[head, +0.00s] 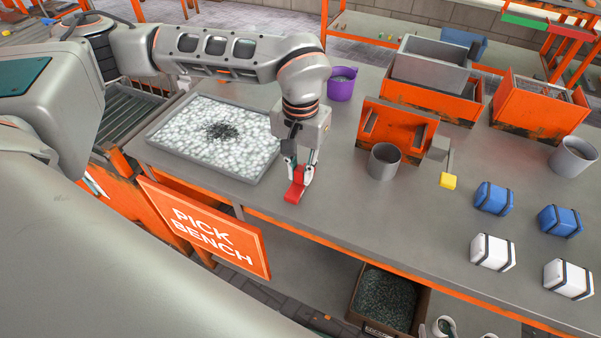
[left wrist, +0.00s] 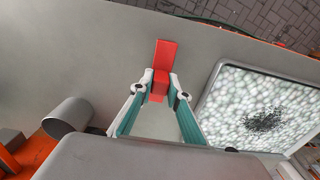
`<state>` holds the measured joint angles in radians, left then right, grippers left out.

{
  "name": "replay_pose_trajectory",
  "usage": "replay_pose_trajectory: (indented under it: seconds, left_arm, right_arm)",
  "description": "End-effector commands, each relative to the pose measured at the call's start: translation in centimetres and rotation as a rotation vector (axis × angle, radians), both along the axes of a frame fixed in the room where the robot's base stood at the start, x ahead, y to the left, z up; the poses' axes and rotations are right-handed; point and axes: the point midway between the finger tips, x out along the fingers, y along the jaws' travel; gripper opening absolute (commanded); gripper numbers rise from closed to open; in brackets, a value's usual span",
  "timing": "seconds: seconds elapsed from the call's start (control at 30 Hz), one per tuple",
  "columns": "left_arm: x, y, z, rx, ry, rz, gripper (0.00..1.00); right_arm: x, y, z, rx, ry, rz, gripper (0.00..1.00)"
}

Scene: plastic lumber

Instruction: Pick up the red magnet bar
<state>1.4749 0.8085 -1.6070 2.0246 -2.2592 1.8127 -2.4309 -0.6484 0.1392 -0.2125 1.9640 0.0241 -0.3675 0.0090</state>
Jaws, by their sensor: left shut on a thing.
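The red magnet bar (head: 296,186) is at the tips of my left gripper (head: 299,172), over the grey bench near its front edge. My left gripper points down and is shut on the bar. In the left wrist view the bar (left wrist: 165,62) sticks out beyond the fingertips (left wrist: 160,88), with a finger on each side of it. I cannot tell whether the bar still touches the bench top.
A tray of white pellets with a dark patch (head: 263,180) lies left of the gripper. Blue and white boxes are further right. The bench front (head: 380,230) is clear.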

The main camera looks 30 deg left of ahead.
Motion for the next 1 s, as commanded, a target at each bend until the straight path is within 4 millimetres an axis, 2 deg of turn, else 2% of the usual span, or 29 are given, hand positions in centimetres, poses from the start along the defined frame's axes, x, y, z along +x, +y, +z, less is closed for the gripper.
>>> replay_pose_trajectory:
  seconds: [0.17,0.27,0.7,0.83,1.0]
  left_arm:
    - [0.1,0.0,1.6,-0.001,-0.004,0.0,0.0]
    - [0.1,0.0,3.2,-0.001,-0.006,0.0,0.0]
    - [0.1,0.0,14.7,-0.001,-0.007,0.0,0.0]
    - [0.1,0.0,17.3,-0.001,-0.006,0.0,0.0]
    - [0.1,0.0,19.2,-0.001,-0.003,0.0,0.0]
  right_arm:
    - [0.0,0.0,0.1,-0.001,0.0,0.001,0.4]
    - [0.0,0.0,0.1,-0.001,0.0,0.001,0.4]
    - [0.1,0.0,0.7,-0.002,-0.002,0.0,0.4]
    - [0.1,0.0,0.9,-0.001,-0.003,0.001,0.4]
    - [0.2,0.0,1.0,-0.001,-0.003,0.001,0.4]
